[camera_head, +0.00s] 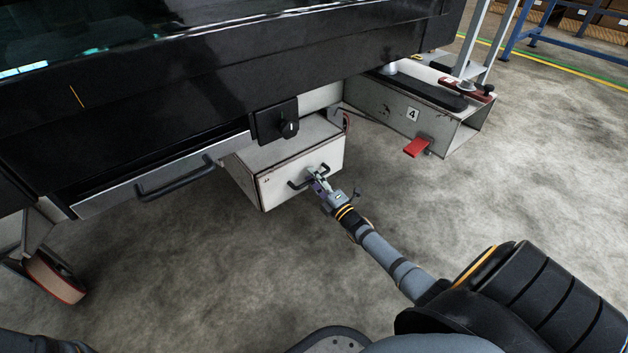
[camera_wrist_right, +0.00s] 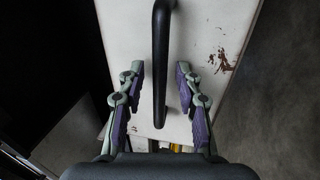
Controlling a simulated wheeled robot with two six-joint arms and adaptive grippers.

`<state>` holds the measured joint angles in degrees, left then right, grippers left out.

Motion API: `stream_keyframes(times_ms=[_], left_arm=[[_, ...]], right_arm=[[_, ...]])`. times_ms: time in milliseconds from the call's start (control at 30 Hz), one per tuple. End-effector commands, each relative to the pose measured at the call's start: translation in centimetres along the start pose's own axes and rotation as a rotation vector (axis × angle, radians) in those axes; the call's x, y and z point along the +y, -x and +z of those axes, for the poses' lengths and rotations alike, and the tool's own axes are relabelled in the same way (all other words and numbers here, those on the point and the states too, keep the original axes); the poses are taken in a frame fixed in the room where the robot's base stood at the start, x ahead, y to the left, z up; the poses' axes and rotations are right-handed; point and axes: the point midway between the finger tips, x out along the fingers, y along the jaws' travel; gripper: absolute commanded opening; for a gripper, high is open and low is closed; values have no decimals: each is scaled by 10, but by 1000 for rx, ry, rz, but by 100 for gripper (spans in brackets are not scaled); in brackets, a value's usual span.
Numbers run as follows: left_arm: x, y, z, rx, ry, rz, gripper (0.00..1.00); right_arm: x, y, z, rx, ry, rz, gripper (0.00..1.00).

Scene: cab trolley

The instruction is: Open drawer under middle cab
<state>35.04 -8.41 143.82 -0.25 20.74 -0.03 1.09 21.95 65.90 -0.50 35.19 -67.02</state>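A white drawer box (camera_head: 275,186) sits low beneath the dark cab (camera_head: 190,75), its front jutting out past the cab's lower edge. Its black bar handle (camera_head: 295,185) is on the front face. My right gripper (camera_head: 317,178) is at this handle. In the right wrist view the handle (camera_wrist_right: 161,60) runs between the two open fingers of my right gripper (camera_wrist_right: 157,76), with a visible gap on each side. The white drawer front (camera_wrist_right: 215,40) is behind it, with brown chipped spots. My left gripper is not in view.
A wider flat drawer with a black handle (camera_head: 175,179) is at the left. A black latch box (camera_head: 276,122) is above the white drawer. A metal beam marked 4 (camera_head: 385,112) with a red pedal (camera_head: 417,147) stands at the right. The concrete floor in front is clear.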

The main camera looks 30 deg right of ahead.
Motion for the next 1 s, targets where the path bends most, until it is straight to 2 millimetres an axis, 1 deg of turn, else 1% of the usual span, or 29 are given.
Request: stream_keyframes(times_ms=[33, 67, 300, 1000], left_arm=[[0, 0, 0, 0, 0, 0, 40], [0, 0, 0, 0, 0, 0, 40], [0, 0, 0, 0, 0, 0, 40], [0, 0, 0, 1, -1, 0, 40]], right_arm=[[0, 0, 0, 0, 0, 0, 34], [0, 0, 0, 0, 0, 0, 32], [0, 0, 0, 0, 0, 0, 0], [-1, 1, 0, 0, 0, -2, 0]])
